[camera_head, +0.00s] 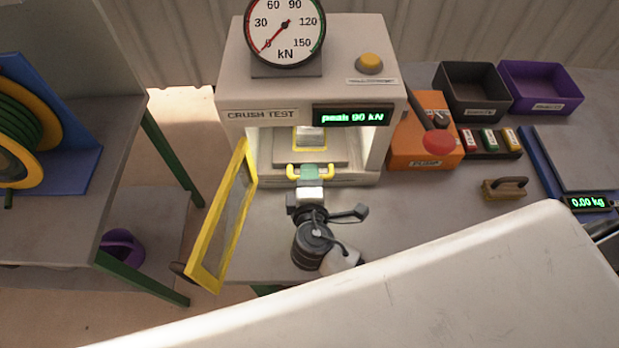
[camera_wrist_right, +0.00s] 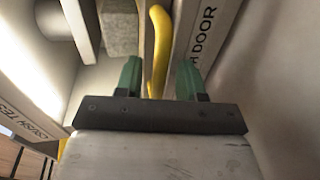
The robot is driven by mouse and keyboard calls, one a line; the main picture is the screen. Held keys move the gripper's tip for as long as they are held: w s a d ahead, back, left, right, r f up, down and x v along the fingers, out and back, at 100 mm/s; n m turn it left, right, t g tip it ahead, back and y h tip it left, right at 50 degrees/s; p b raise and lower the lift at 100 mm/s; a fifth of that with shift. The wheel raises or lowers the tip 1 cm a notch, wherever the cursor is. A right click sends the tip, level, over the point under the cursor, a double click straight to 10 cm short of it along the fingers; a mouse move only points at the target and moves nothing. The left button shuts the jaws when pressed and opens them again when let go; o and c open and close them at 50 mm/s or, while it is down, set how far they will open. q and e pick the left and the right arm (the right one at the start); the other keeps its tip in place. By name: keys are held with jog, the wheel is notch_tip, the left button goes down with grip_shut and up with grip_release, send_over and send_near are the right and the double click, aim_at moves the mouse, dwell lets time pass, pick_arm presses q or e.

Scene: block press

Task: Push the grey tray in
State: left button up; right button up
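The grey tray (camera_head: 283,150) sits low in the open front of the crush-test press (camera_head: 236,88), with a yellow-outlined spot and a grey block (camera_head: 310,136) near its middle. A yellow handle (camera_head: 327,173) is at its front. My right gripper (camera_head: 313,171) is at the middle of this handle, and its green fingers hide part of it. In the right wrist view, the yellow handle (camera_wrist_right: 158,45) passes between the two green fingertips (camera_wrist_right: 160,77), with gaps visible beside it. The right gripper looks open around the handle. My left gripper is not in view.
The yellow-framed door (camera_head: 206,262) stands open at the press's left. An orange box with a red knob (camera_head: 424,150) stands right of the press. Bins (camera_head: 473,112), coloured blocks (camera_head: 488,140), a brass-handled piece (camera_head: 503,190) and a scale (camera_head: 580,160) lie farther right.

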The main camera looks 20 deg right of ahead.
jog(key=shift+s, duration=0.1)
jog(key=b+v, duration=0.2)
jog(key=v, duration=0.7)
jog(key=shift+s+a, duration=0.1)
jog(key=shift+s, duration=0.1)
jog(key=shift+s+a+r+b, duration=0.2)
jog(key=shift+s+b, duration=0.1)
jog(key=shift+s, duration=0.25)
